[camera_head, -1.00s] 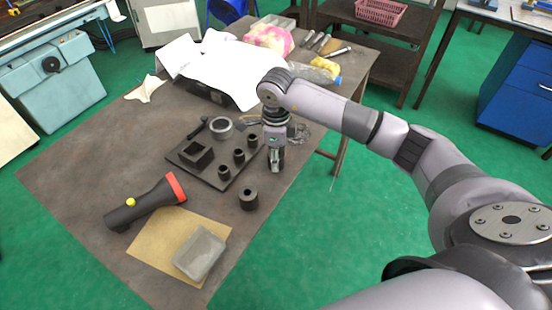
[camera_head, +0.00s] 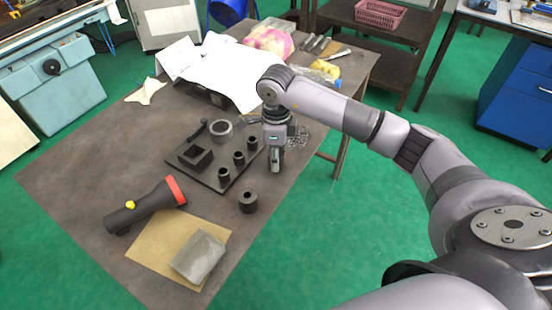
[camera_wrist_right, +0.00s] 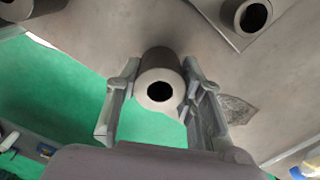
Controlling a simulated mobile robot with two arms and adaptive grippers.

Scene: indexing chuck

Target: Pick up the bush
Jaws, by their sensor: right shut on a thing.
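In the right wrist view a dark grey bush (camera_wrist_right: 160,92), a short cylinder with a round hole, stands between the two fingers of my right gripper (camera_wrist_right: 162,98). The fingers touch it on both sides, and its hole faces the camera. In the head view my right gripper (camera_head: 276,164) points down by the table's right edge, and the held bush is mostly hidden there. I cannot tell whether it touches the table. Another dark bush (camera_head: 248,203) stands loose on the table, in front and to the left of the gripper. My left gripper is not in view.
A dark plate (camera_head: 216,184) left of my gripper bears several pegs or bushes and a square block (camera_head: 195,155). Metal shavings (camera_head: 300,138) lie right of the gripper. Papers (camera_head: 225,68) lie behind.

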